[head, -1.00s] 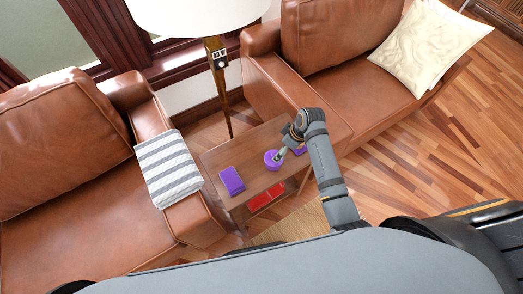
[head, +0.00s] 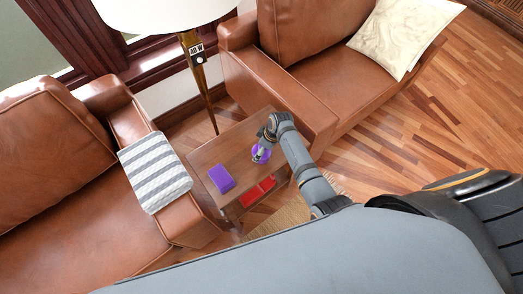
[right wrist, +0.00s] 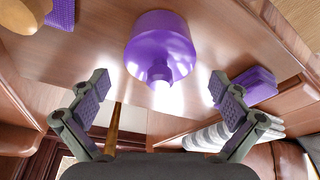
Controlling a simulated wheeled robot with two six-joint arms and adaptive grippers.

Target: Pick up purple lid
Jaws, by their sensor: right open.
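The purple lid (right wrist: 160,35), round and glossy with a knob facing the camera, is on the small wooden side table (head: 228,152). It also shows in the head view (head: 262,156), partly hidden by my right gripper (head: 264,147). In the right wrist view my right gripper (right wrist: 158,85) is open and empty. The lid's knob is above the gap between its fingers, roughly centred and not held. My left gripper is not in view.
A purple box (head: 221,179) lies on the table, left of the lid. Red items (head: 257,192) sit on the shelf below. Brown leather armchairs (head: 285,100) flank the table, and a floor lamp (head: 197,70) stands behind. A purple textured object (right wrist: 62,12) is at upper left in the wrist view.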

